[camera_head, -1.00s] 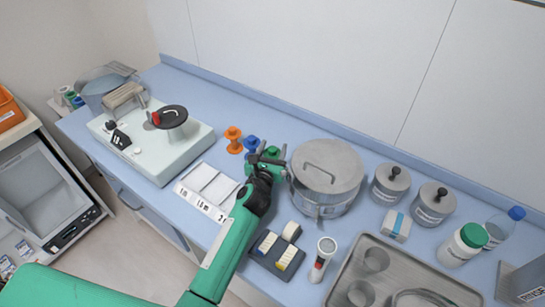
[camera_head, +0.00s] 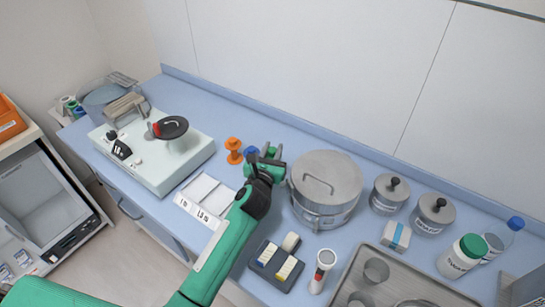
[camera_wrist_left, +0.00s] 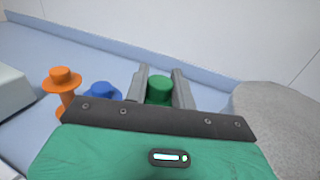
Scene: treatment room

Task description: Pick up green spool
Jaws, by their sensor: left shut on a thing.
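The green spool (camera_wrist_left: 159,88) shows between the two fingers of my left gripper (camera_wrist_left: 160,85) in the left wrist view. Its lower part is hidden by the gripper body. My left gripper (camera_head: 268,157) is shut on it, above the blue counter and just left of the steel pot. In the head view the spool is mostly hidden by the gripper. My right gripper is in neither view.
An orange spool (camera_head: 233,150) and a blue spool (camera_head: 251,154) stand left of my left gripper. A steel pot (camera_head: 326,187) stands close on its right. A white sectioned tray (camera_head: 206,198) lies in front. A white machine (camera_head: 160,157) stands at the left.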

